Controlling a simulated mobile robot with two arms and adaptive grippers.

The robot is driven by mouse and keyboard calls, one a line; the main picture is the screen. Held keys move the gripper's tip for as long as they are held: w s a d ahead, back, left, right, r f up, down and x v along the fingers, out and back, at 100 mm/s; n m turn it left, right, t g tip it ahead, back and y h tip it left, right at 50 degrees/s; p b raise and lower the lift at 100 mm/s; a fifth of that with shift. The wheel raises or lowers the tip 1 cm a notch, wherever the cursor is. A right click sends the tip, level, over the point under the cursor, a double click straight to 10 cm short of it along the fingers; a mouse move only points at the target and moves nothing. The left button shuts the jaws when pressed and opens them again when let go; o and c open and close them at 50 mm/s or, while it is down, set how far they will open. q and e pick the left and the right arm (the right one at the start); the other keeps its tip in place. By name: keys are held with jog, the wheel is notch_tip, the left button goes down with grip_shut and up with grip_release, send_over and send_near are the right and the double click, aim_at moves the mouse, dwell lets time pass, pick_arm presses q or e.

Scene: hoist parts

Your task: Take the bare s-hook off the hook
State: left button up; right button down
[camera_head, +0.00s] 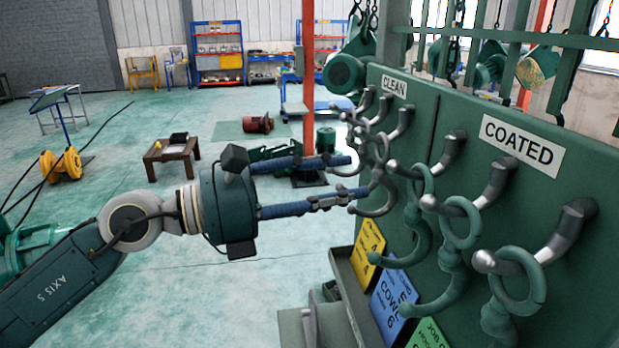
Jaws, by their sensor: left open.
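My left gripper (358,176) comes in from the left and is open, one finger above the other. Its fingertips are close to this s-hook and overlap it in the picture; I cannot tell whether they touch it. The other bare s-hooks (357,117) are partly hidden behind one another. My right gripper is not in view.
Green coated s-hooks (440,286) hang on pegs (565,228) to the right, under the COATED label (521,143). Yellow (369,254), blue (393,305) and green cards stand in a tray below. A red post (308,70) rises behind my gripper. Open floor lies left.

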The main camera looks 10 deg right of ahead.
aim_at(375, 178)
pick_arm(q)
jog(key=d, duration=0.1)
jog(key=d+p, duration=0.1)
jog(key=d, duration=0.2)
jog(key=shift+w+d+r, duration=0.1)
jog(key=shift+w+r, duration=0.05)
jog(key=shift+w, duration=0.2)
jog(key=shift+w+d+p, duration=0.15)
jog(key=shift+d+p, duration=0.25)
jog(key=shift+d, duration=0.2)
grip_shut()
